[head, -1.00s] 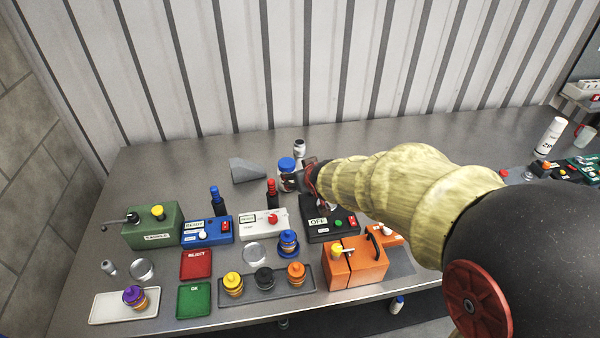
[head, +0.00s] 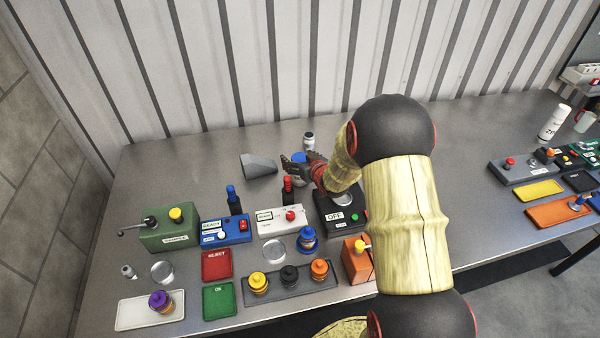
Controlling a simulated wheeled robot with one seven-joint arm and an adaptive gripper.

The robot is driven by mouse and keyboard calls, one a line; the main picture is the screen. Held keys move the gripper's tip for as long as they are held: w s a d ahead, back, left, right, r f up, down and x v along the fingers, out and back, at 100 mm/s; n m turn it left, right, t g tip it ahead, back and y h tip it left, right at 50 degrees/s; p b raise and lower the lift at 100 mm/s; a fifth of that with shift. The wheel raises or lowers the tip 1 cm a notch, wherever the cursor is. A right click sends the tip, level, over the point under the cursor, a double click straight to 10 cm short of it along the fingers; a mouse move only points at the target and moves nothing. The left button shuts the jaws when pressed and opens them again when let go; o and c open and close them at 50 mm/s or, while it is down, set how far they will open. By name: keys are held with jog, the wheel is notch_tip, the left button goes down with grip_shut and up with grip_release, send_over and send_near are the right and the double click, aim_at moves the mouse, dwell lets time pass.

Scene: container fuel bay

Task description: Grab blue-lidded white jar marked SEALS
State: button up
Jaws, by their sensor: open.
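The blue-lidded white jar (head: 300,157) stands near the back of the bench. Only its blue lid and a little of its upper part show clearly; my gripper covers most of its front. Any marking on it cannot be read. My gripper (head: 297,168) is open, low over the bench on the near side of the jar, its dark fingers overlapping the jar in the picture. Whether the fingers are around the jar or only in front of it cannot be told.
A black OFF box (head: 335,214) and a white box (head: 282,219) with a red knob lie in front. Bare bench lies behind, towards the wall.

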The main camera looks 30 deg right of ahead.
jog(key=x, duration=0.3)
jog(key=shift+w+f, duration=0.1)
jog(key=shift+w, duration=0.05)
jog(key=shift+c, duration=1.2)
jog(key=c, duration=1.4)
